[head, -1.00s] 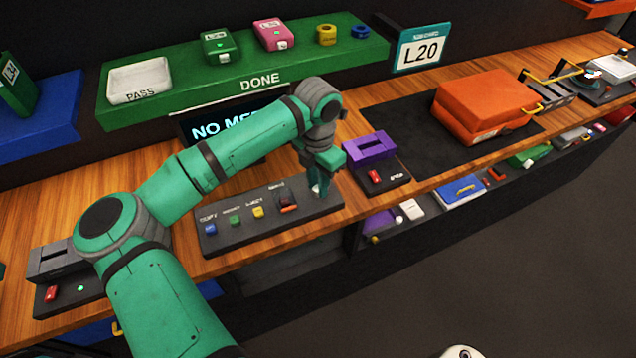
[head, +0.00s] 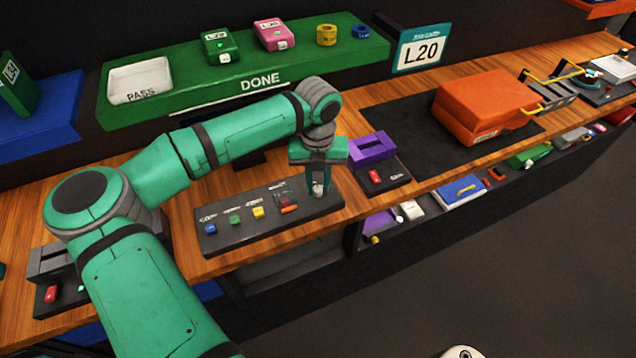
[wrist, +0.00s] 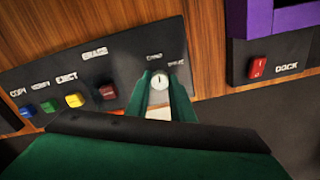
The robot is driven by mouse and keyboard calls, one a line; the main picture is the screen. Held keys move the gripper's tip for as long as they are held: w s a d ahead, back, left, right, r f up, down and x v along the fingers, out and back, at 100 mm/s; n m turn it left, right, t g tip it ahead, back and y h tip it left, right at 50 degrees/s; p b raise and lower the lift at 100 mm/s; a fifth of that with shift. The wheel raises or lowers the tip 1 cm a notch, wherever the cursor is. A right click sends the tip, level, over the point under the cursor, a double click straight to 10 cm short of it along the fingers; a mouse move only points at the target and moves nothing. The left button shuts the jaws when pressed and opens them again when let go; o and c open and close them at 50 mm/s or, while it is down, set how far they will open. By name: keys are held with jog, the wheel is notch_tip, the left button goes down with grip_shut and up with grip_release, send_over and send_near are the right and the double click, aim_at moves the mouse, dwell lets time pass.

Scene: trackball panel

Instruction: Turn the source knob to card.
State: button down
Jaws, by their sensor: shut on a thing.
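The source knob (wrist: 160,82) shows in the wrist view as a pale round top with a short dark mark. It sits on the dark button panel (head: 225,239), at its right end. Small labels stand above the knob; the left one looks like CARD and the right one like DRIVE. The mark points roughly up in the wrist view; I cannot tell exactly which label it meets. My gripper (wrist: 160,98) is shut on the knob, one green finger on each side. In the head view my gripper (head: 318,186) points down at the panel and hides most of the knob.
Blue (head: 210,229), green (head: 234,220) and yellow (head: 258,212) buttons and a dark red switch (head: 288,206) line the panel left of my gripper. A purple dock (head: 372,147) with a red switch (head: 375,176) stands close on the right.

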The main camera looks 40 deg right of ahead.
aim_at(318, 188)
jog(key=shift+n, duration=0.6)
jog(key=c, duration=1.5)
grip_release()
jog(key=shift+c, duration=0.2)
notch_tip(318, 188, up, 11)
jog(key=shift+f, duration=0.1)
